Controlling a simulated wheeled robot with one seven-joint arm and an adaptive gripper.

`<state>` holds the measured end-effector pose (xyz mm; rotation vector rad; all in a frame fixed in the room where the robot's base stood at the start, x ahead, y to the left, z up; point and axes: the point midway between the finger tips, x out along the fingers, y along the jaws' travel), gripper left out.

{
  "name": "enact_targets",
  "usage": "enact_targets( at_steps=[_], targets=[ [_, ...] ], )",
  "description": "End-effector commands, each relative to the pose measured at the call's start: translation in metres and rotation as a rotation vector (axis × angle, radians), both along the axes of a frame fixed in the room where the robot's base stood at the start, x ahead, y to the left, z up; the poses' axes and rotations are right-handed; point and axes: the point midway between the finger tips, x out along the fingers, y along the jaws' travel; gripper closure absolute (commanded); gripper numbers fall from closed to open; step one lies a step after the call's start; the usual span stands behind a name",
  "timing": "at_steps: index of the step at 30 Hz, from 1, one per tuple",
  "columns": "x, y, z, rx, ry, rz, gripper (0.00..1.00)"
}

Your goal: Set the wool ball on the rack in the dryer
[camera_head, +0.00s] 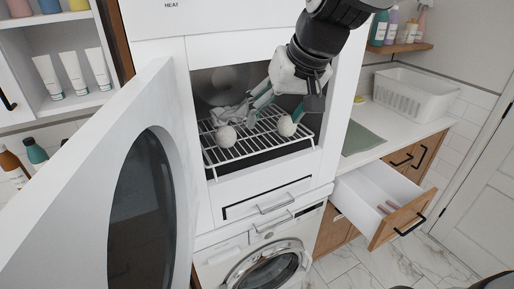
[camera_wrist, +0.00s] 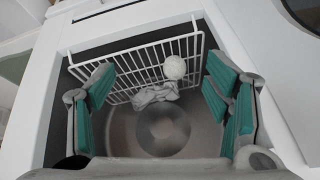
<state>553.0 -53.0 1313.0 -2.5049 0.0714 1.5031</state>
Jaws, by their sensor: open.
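The dryer is open, with a white wire rack (camera_head: 258,143) inside; the rack also shows in the wrist view (camera_wrist: 130,62). One pale wool ball (camera_head: 226,137) sits at the rack's left front, and it shows in the wrist view (camera_wrist: 175,67) near the right finger. In the wrist view this second ball does not show. My gripper (camera_head: 279,108) is inside the opening above the rack, its fingers (camera_wrist: 160,78) spread with nothing held between them.
A crumpled grey cloth (camera_head: 228,113) lies behind the left ball. The dryer door (camera_head: 95,165) is swung wide at left. A washer (camera_head: 265,262) stands below. At right are an open drawer (camera_head: 372,190), a green mat (camera_head: 362,138) and a white basket (camera_head: 415,95).

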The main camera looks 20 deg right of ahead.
Motion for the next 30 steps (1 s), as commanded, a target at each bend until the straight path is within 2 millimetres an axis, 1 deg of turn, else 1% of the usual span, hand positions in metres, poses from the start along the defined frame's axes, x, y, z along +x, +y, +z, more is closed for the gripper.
enact_targets(
  at_steps=[1, 3, 6, 9, 12, 15, 17, 30],
  targets=[
    [-0.022, 0.015, 0.003, -0.018, -0.005, 0.033, 0.29],
    [-0.051, 0.029, 0.002, -0.046, -0.003, 0.066, 0.29],
    [-0.088, 0.043, -0.004, -0.086, -0.001, 0.107, 0.29],
    [-0.116, 0.049, -0.011, -0.123, -0.002, 0.133, 0.29],
    [-0.134, 0.052, -0.017, -0.148, -0.001, 0.148, 0.29],
    [-0.142, 0.053, -0.02, -0.162, -0.002, 0.154, 0.29],
    [-0.144, 0.053, -0.021, -0.165, -0.002, 0.155, 0.29],
    [-0.144, 0.053, -0.021, -0.164, -0.001, 0.154, 0.29]
  ],
)
